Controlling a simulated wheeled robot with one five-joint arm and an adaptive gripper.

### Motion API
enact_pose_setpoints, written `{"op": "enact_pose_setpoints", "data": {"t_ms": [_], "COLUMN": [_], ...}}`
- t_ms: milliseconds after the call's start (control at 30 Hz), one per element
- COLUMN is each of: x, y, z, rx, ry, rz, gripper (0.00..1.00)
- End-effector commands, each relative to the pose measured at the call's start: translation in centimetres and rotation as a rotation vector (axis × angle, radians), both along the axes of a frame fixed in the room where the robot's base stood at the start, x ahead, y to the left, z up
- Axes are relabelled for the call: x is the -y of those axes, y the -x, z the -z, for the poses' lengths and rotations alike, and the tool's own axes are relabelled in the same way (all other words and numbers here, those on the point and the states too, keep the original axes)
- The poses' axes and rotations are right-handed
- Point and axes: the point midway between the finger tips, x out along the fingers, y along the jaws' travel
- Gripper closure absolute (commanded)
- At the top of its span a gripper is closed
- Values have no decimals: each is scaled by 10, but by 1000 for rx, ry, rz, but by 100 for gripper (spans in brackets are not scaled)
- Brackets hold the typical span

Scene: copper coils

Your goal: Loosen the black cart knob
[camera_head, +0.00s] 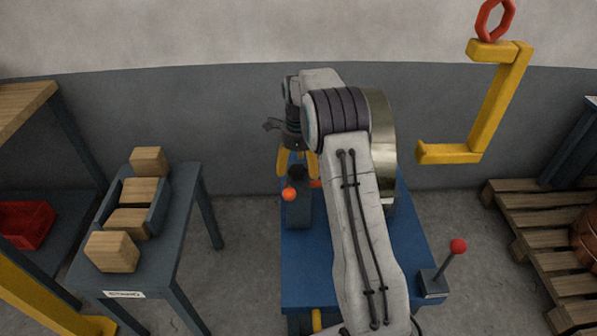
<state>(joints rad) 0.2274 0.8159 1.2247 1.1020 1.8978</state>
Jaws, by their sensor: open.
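The blue cart (312,258) stands in the middle, partly hidden by my arm. A small dark round shape, which looks like the black knob (297,172), sits on top of a dark upright block (299,207) on the cart's left side. My gripper (297,163) is at the far end of my arm, pointing down over that block. It appears open, with yellow parts to the left and right of the knob. I cannot tell whether the gripper touches the knob. An orange ball (289,194) sticks out on the near side of the block.
A brass-coloured coil (382,145) stands right behind my arm. A red-tipped lever (457,247) rises at the cart's right. A yellow hook (490,110) hangs at upper right. A table with wooden blocks (133,221) is left; a wooden pallet (540,235) is right.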

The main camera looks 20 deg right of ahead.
Motion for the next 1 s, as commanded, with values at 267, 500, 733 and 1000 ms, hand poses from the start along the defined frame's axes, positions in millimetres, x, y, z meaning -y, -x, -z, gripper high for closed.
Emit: {"op": "enact_pose_setpoints", "data": {"t_ms": [267,500,733,1000], "x": [0,0,0,0], "y": [0,0,0,0], "z": [14,15,15,15], "rx": [1,1,1,1], "ry": [1,1,1,1], "rz": [-1,-1,-1,-1], "gripper": [25,25,40,64]}}
